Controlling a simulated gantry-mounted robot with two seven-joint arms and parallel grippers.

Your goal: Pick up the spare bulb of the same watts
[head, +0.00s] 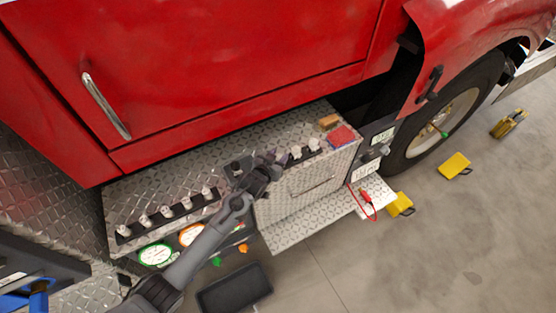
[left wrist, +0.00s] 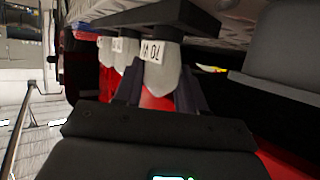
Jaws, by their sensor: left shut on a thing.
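My left gripper (head: 272,166) is over the bumper step at the left end of a short row of bulbs. In the left wrist view its fingers (left wrist: 157,92) are shut on a pale bulb (left wrist: 155,68), whose upside-down label seems to read 70 W. The bulb's base is at the black rack (left wrist: 170,15); I cannot tell whether it is still seated. Two more labelled bulbs (left wrist: 122,48) stand beside it, and they show in the head view (head: 298,152). Several white bulbs (head: 166,211) stand in a longer black rack at left. My right gripper is not in view.
A red cloth (head: 342,136) and a tan block (head: 329,121) lie on the step's right end. The red truck body (head: 220,70) rises close behind. A dark tray (head: 235,288) lies below.

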